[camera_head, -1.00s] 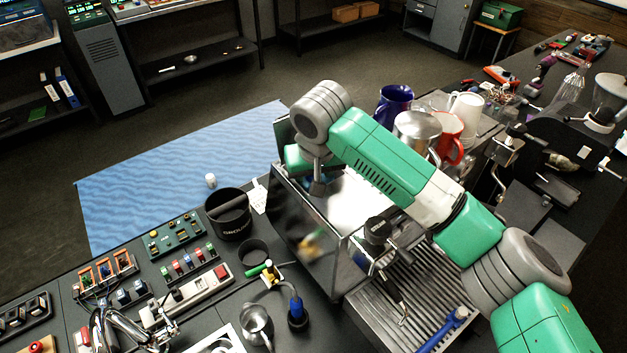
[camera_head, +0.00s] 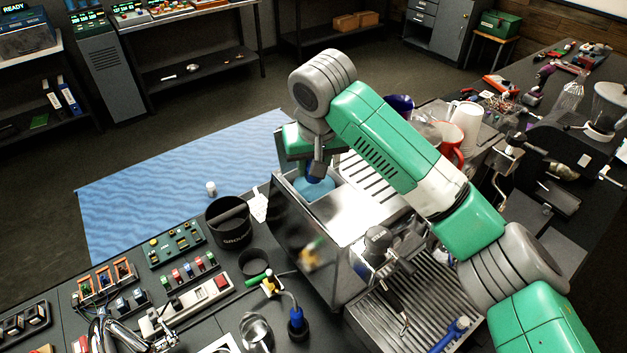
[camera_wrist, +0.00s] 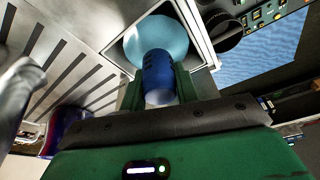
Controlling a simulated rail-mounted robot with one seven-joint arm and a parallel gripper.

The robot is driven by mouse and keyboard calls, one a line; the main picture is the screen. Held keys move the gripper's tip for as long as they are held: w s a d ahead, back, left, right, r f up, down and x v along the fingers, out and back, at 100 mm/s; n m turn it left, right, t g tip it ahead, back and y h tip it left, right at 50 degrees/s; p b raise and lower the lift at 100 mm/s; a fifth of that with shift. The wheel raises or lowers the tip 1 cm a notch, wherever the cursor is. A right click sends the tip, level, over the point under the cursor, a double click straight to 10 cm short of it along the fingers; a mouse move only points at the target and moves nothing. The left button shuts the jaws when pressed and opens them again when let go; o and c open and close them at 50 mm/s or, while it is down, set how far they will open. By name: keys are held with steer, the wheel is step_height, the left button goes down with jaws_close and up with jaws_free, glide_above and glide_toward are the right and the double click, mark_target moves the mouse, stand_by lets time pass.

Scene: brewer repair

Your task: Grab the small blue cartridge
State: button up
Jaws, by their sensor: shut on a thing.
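The small blue cartridge, a dark blue cylinder, sits between the green fingers of my gripper (camera_wrist: 158,88) in the wrist view (camera_wrist: 158,72). My gripper is shut on it. A light blue round surface (camera_wrist: 160,38) lies just beyond the cartridge, inside a square metal opening; I cannot tell if the two touch. In the head view my gripper (camera_head: 316,172) points down over the back left corner of the brewer (camera_head: 345,222). The cartridge shows there only as a small dark blue patch, mostly hidden by my gripper.
A red mug (camera_head: 449,150) and white cups (camera_head: 467,115) stand to the right behind my arm. Switch panels (camera_head: 176,243) cover the front left counter.

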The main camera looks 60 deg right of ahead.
step_height(320, 180, up, 12)
steer(key=shift+f, duration=0.2)
